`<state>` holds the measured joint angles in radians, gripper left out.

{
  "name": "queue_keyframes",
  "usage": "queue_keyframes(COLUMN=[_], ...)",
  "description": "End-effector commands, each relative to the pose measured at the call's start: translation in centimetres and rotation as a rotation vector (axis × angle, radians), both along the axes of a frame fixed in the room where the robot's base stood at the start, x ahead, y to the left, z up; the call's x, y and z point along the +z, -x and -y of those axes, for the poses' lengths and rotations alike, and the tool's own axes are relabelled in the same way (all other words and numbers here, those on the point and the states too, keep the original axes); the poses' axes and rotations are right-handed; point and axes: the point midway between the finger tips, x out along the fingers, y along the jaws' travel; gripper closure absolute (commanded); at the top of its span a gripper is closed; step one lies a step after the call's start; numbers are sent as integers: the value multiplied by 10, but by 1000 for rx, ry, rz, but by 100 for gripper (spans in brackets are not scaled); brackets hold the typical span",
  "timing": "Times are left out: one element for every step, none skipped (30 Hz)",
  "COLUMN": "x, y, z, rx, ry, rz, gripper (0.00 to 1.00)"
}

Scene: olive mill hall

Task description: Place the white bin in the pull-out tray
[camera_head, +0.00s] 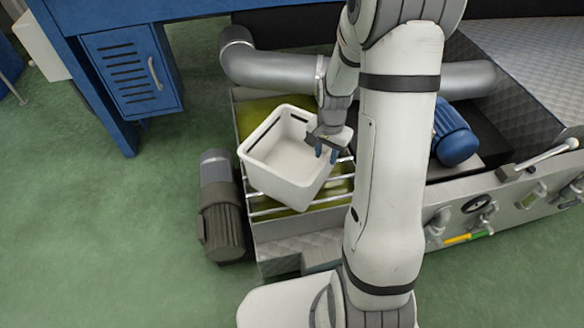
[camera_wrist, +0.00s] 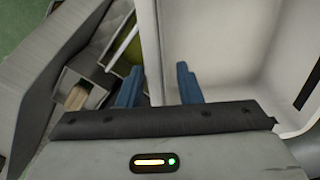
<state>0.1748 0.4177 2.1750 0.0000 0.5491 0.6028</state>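The white bin (camera_head: 268,178) is an open square tub, turned at an angle over a barred frame. My gripper (camera_head: 326,152) is at its right rim, with blue fingers on either side of the wall. The barred frame with yellow-green inside (camera_head: 325,201) lies under the bin and may be the pull-out tray. The bin hides much of it, and I cannot tell whether the bin touches the bars.
A grey motor (camera_head: 221,220) stands left of the frame. A thick metal pipe (camera_head: 270,70) crosses behind. A blue cabinet (camera_head: 135,75) is at upper left. A blue motor (camera_head: 455,135) and a panel with gauge and valves (camera_head: 500,210) are at right. Green floor (camera_head: 90,230) is clear at left.

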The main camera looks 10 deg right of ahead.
Motion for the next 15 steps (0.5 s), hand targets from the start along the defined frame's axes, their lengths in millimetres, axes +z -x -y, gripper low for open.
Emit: queue_keyframes(x=[-5, -9, -15, -20, -25, -31, -36, -41, -45, -47, -49, -49, -49, -49, -48], y=[0, 0, 1, 1, 1, 1, 1, 1, 1, 1, 1, 0, 0, 0, 0], z=[0, 0, 0, 0, 0, 0, 0, 0, 0, 0, 0, 0, 0, 0, 0], rx=[0, 0, 0, 0, 0, 0, 0, 1, 1, 1, 1, 1, 1, 0, 0], ry=[0, 0, -1, -1, -1, -1, 0, -1, -1, -1, -1, 0, 0, 1, 1], rz=[-1, -1, -2, -2, -4, -4, -3, -4, -4, -2, -1, 0, 0, 1, 1], gripper=[68, 68, 68, 68, 68, 68, 68, 68, 68, 68, 68, 68, 68, 68, 68])
